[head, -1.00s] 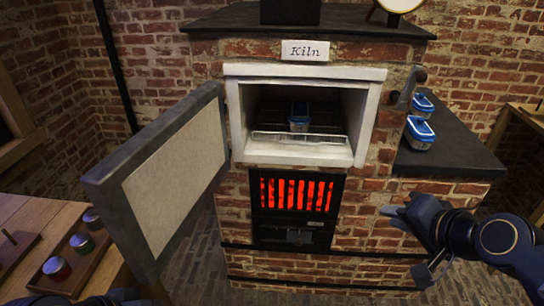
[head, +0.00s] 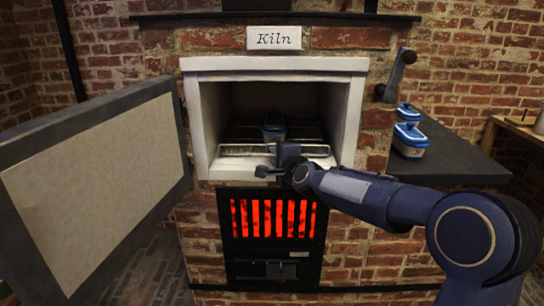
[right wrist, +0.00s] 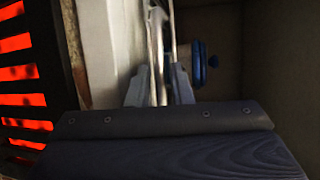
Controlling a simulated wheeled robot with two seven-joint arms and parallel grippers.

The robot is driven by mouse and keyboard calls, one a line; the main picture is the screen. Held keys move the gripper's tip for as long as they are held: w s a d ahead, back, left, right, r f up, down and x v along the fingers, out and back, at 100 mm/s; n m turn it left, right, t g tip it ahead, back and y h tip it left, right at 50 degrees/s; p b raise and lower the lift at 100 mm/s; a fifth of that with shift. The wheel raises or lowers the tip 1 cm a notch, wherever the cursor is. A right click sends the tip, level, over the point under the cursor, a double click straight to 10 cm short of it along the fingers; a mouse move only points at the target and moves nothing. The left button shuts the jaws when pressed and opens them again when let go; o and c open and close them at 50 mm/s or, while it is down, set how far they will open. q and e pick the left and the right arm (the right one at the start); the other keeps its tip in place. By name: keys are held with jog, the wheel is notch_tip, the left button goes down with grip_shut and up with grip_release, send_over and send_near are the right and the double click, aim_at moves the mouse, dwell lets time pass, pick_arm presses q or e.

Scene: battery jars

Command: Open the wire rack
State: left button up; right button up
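The wire rack (head: 255,150) lies inside the open kiln chamber, with its pale front edge close to the opening. My right gripper (head: 265,170) is at the middle of that front edge. In the right wrist view its two fingers (right wrist: 160,88) stand apart, one on either side of the rack's front wires (right wrist: 153,35). A gap shows between the fingers; firm contact with the wire cannot be made out. A blue-lidded jar (head: 274,128) stands on the rack, and its blue part shows in the right wrist view (right wrist: 198,65). My left gripper is out of view.
The kiln door (head: 100,190) stands wide open at left. The glowing firebox grate (head: 270,218) is just below the chamber. Two blue-lidded jars (head: 410,135) stand on the dark side shelf (head: 460,160) at right. A crank handle (head: 396,75) sticks out at upper right.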

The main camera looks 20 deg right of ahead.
jog(key=shift+x, duration=0.9)
grip_shut()
